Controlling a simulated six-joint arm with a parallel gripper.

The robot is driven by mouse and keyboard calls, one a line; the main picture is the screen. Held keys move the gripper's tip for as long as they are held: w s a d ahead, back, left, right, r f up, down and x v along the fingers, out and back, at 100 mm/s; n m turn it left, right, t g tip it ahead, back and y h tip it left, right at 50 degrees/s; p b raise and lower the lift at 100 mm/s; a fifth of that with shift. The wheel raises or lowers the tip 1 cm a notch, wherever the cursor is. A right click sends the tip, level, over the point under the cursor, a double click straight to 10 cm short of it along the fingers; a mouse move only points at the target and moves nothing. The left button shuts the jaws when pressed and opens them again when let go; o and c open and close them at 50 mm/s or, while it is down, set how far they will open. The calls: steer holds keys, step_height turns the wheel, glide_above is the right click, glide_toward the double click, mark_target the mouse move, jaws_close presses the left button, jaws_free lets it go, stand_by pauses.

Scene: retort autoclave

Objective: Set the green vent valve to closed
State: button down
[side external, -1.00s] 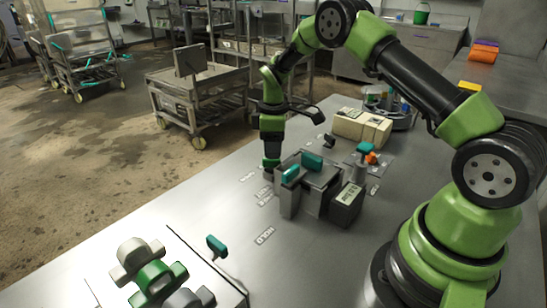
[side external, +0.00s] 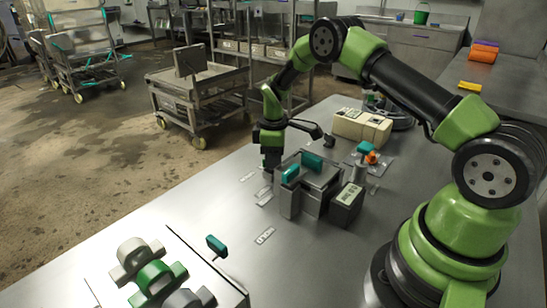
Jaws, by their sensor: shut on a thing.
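A green valve handle (side external: 153,275) sits between a white handle (side external: 132,256) and a grey one on a metal box at the front left. I cannot read its setting. My gripper (side external: 271,164) points down at the far left side of a grey block with teal handles, well away from the green handle. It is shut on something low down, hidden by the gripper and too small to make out. The handles on the block, a left teal handle (side external: 290,175) and a rear teal handle (side external: 311,160), stand just right of the gripper.
A small teal handle (side external: 216,245) stands beside the front box. A dark labelled box (side external: 347,205) adjoins the grey block, with a cream box (side external: 361,127) behind. Several flat labels lie on the metal table (side external: 300,265). The table's front middle is clear.

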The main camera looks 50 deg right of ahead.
steer(key=m, duration=0.4)
steer(key=shift+a, duration=0.1)
steer(key=m, duration=0.3)
steer(key=shift+m, duration=0.3)
steer(key=m, duration=0.6)
steer(key=shift+a, duration=0.2)
steer(key=shift+m, duration=0.3)
steer(key=c, duration=1.1)
jaws_free()
step_height(320, 180, up, 10)
